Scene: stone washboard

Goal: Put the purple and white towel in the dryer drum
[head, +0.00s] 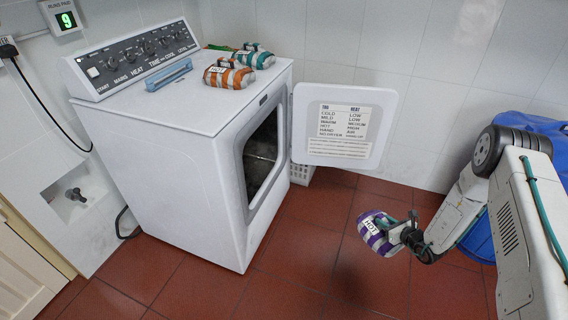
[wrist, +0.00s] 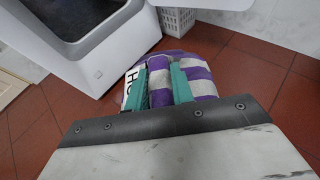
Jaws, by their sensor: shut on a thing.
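The purple and white towel (head: 378,233) is a striped bundle with a white label, held above the red floor in the head view. My gripper (head: 408,225) is shut on it; in the wrist view the green fingers (wrist: 168,86) pinch the towel (wrist: 194,72). The dryer (head: 192,152) is a white machine left of my gripper, with its door (head: 343,149) swung open to the right. The dark drum opening (head: 262,154) faces the towel across a gap. It also shows at the upper left of the wrist view (wrist: 72,15). The drum's deep inside is too dark to make out.
An orange and white towel (head: 229,75) and a teal and white towel (head: 254,57) lie on the dryer top, near a blue object (head: 169,75). A white basket (head: 302,174) stands behind the door. A blue container (head: 480,236) is at right. Floor before the dryer is clear.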

